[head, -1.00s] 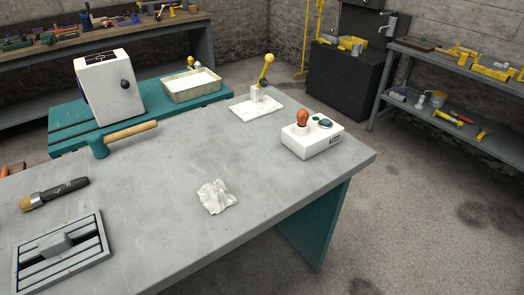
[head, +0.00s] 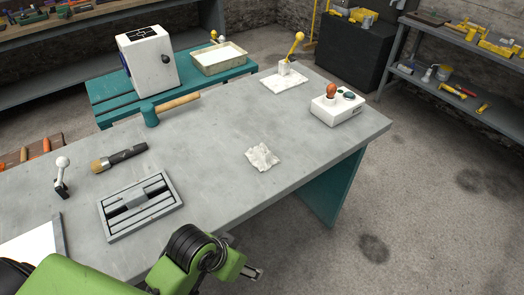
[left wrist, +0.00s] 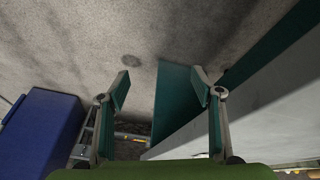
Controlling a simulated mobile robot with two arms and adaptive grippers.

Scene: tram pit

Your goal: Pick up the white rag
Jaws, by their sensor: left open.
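The white rag (head: 262,157) lies crumpled on the grey worktable (head: 225,145), right of the middle and clear of other objects. My left gripper (head: 254,272) is at the bottom of the head view, at the end of the green arm, past the table's front edge and well short of the rag. In the left wrist view my left gripper (left wrist: 162,90) has its two fingers wide apart with nothing between them. The rag is not in the wrist view. My right gripper is not in view.
Around the rag lie a mallet (head: 173,107), a brush (head: 119,157), a slotted grey plate (head: 141,203) and a white control box (head: 337,107). A lever on a white base (head: 284,77) stands at the back. A blue box (left wrist: 42,134) shows in the wrist view.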

